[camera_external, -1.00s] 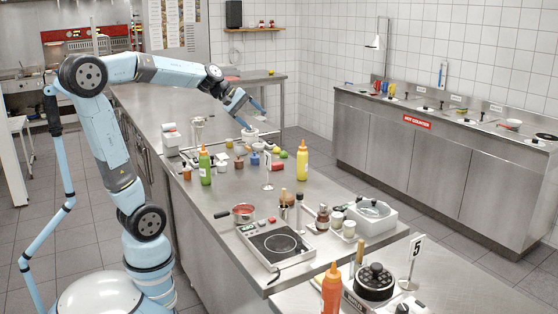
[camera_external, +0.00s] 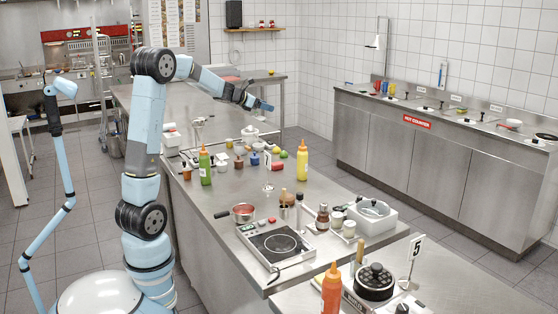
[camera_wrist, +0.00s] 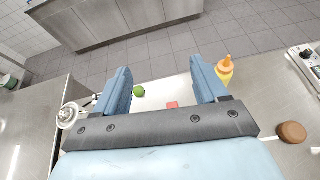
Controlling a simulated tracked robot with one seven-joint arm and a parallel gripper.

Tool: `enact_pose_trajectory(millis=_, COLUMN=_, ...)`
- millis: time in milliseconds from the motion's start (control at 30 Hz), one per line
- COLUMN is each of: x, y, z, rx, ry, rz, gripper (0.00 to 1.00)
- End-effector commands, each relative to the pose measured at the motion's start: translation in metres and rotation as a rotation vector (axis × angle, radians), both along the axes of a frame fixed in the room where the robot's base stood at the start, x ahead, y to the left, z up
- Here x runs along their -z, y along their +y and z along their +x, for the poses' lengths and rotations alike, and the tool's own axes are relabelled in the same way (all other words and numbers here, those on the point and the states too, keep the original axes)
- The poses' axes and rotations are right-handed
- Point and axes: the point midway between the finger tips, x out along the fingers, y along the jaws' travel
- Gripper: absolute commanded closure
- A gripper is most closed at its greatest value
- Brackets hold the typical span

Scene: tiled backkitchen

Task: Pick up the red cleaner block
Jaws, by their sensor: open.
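The red block (camera_wrist: 172,105) shows in the wrist view as a small red patch on a white surface, partly cut off below by my gripper's dark bar. In the external view a small reddish thing (camera_external: 276,150), probably the same block, sits on the steel counter near a green lime (camera_external: 283,155). My gripper (camera_external: 262,104) is raised well above the counter's far right edge, apart from the block. In the wrist view my gripper (camera_wrist: 160,78) is open, with its blue fingers wide apart and nothing between them.
A yellow squeeze bottle (camera_external: 302,161) stands right of the lime, a green bottle (camera_external: 205,166) to the left. Several small jars and a number stand (camera_external: 268,172) crowd the counter nearby. A hotplate (camera_external: 277,243) is nearer the camera. The counter's far left part is mostly clear.

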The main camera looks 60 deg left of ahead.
Motion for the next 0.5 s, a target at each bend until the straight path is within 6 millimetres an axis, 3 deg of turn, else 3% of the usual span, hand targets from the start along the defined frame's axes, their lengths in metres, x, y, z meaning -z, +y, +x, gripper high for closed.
enact_pose_trajectory(millis=100, x=0.011, y=0.019, z=0.005, rx=-0.059, ry=-0.005, rz=-0.06, gripper=0.28)
enact_pose_trajectory(millis=500, x=0.094, y=0.016, z=0.004, rx=-0.051, ry=0.0, rz=-0.056, gripper=0.28)
